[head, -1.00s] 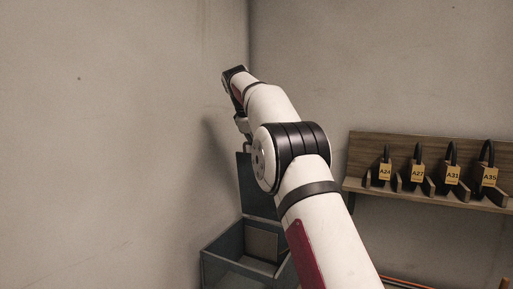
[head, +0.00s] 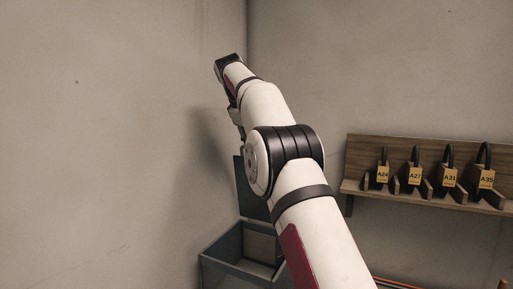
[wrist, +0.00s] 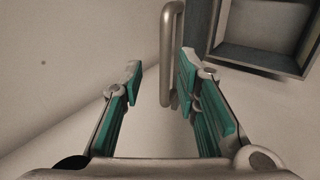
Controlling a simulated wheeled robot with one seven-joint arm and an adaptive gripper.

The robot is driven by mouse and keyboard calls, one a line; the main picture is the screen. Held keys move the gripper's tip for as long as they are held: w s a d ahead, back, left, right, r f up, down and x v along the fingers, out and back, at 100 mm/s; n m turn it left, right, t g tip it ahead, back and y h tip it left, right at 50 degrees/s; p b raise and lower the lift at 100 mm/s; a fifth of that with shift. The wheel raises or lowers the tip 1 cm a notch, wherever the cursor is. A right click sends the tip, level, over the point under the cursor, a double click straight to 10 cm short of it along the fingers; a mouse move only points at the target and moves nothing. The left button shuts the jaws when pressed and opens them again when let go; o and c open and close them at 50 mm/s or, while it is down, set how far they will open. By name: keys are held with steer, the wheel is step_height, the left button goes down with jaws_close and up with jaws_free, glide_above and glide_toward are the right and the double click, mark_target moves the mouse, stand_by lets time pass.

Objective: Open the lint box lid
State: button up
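The dark grey lint box (head: 222,271) stands low in the corner in the head view, its top open. Its lid (head: 246,188) stands raised, roughly upright, partly hidden by my arm. In the wrist view the open box (wrist: 262,56) shows at upper right. A metal bar handle (wrist: 167,55) appears between the two teal-padded fingers of my gripper (wrist: 160,70). In the head view my gripper is mostly hidden behind my arm.
A wooden shelf (head: 428,196) on the right wall holds several dark holders with yellow tags. Bare walls (head: 110,120) meet in the corner close to my arm and the lid. Orange rods (head: 400,284) show at the bottom edge.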

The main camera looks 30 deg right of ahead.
steer(key=shift+v, duration=1.8)
steer(key=shift+f, duration=0.1)
